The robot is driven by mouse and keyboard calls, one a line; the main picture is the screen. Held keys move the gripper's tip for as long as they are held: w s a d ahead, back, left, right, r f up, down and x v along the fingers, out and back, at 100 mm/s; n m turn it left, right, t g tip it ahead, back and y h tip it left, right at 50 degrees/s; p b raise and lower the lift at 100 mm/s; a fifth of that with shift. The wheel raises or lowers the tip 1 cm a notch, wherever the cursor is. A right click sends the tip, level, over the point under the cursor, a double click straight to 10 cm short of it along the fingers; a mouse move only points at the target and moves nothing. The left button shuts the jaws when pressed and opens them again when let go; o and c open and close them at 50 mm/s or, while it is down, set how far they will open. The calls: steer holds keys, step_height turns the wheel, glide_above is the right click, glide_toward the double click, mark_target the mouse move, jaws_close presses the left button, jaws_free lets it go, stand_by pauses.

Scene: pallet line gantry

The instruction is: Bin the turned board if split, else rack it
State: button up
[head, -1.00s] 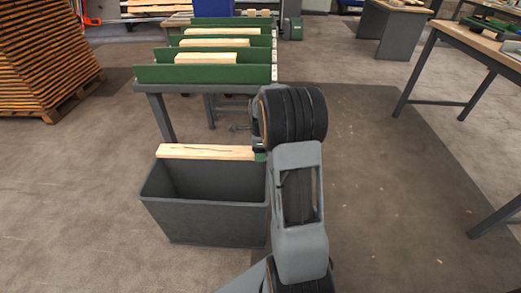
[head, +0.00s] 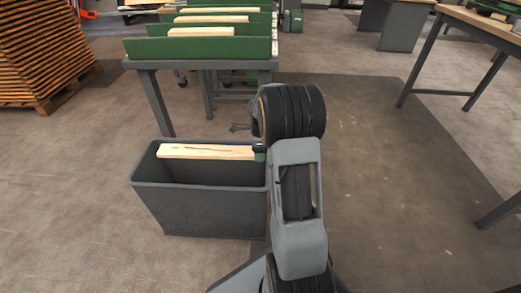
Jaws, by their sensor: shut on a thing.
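My gripper (head: 259,152) is shut on the right end of a pale wooden board (head: 205,151). The board is held level, and a dark, wavy split line runs along its face. It shows within the outline of the open mouth of a grey bin (head: 200,212), near the far rim. I cannot tell exactly how high it is against the rim. The green rack (head: 200,48) stands behind the bin on a grey-legged table, with several pale boards between its green dividers. My arm hides the bin's right side in part.
A stack of brown boards on a pallet (head: 45,50) stands at the far left. A workbench (head: 470,35) is at the right, and a grey desk (head: 392,22) is behind it. The floor between my arm and the workbench is clear.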

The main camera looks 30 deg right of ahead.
steer(key=o, duration=1.1)
step_height(320, 180, up, 14)
steer(key=p, duration=0.5)
steer(key=shift+p, duration=0.35)
steer(key=shift+d+f, duration=0.1)
